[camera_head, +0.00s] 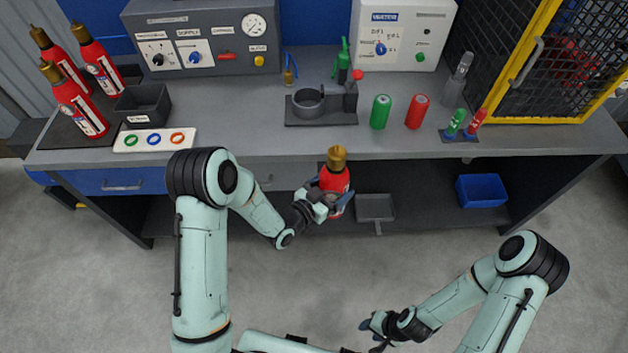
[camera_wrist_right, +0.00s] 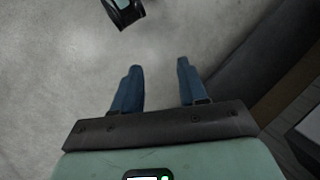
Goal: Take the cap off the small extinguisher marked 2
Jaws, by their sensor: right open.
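A small red extinguisher (camera_head: 334,180) with a brass-coloured cap (camera_head: 337,157) on its top is held roughly upright in front of the bench. My left gripper (camera_head: 331,197) is shut around its lower body. Any number on it is too small to read. My right gripper (camera_head: 369,325) is low and to the right of it, well apart, and empty. In the right wrist view its two blue fingers (camera_wrist_right: 157,68) stand apart over bare floor.
Three similar red extinguishers (camera_head: 74,93) stand at the bench's left end beside a dark bin (camera_head: 143,104). A dark fixture with a ring (camera_head: 309,101), green (camera_head: 380,112) and red (camera_head: 416,111) cylinders, and a yellow-framed cage (camera_head: 590,105) are on the bench (camera_head: 260,145). Floor in front is clear.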

